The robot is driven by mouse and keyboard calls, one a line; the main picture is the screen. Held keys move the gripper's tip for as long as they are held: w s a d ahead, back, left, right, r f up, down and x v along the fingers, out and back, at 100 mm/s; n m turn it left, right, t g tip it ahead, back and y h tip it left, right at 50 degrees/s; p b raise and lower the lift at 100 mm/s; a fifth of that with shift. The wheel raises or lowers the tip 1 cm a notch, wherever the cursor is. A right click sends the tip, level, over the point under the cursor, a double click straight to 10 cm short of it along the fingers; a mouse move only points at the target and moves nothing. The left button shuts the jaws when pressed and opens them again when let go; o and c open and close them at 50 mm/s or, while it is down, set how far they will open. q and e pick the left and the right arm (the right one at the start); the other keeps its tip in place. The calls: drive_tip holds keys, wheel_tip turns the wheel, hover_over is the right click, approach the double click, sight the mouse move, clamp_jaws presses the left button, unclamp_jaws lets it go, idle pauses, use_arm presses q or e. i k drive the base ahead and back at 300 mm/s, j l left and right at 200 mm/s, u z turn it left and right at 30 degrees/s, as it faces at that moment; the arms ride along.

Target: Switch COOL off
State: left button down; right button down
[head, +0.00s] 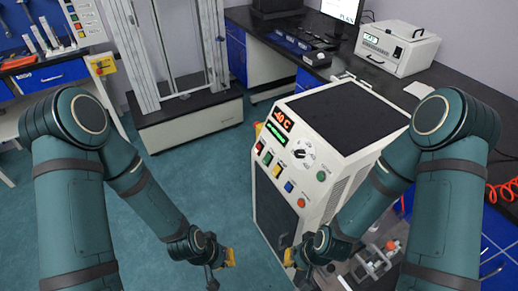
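The white and black cabinet unit (336,203) stands right of the middle, with a sloped control panel facing left. Its display (283,120) reads about -40 C in red, above a green display (276,134). My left gripper (221,268) is open and empty, left of the cabinet. My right gripper (297,266) is open and empty, low before its front. Neither touches the panel.
A round dial (303,152) and a green round button (321,176) are also on the panel. A tall framed machine (187,122) stands behind left. A white benchtop device (396,48) sits on the dark bench. The teal floor (205,190) left of the cabinet is clear.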

sight(257, 149)
drive_tip(key=i+j, duration=0.15)
drive_tip(key=j, duration=0.15)
drive_tip(key=i+j, duration=0.2)
drive_tip(key=j, duration=0.15)
drive_tip(key=i+j+z, duration=0.1)
drive_tip(key=i+z, duration=0.15)
drive_tip(key=i+j+z, duration=0.25)
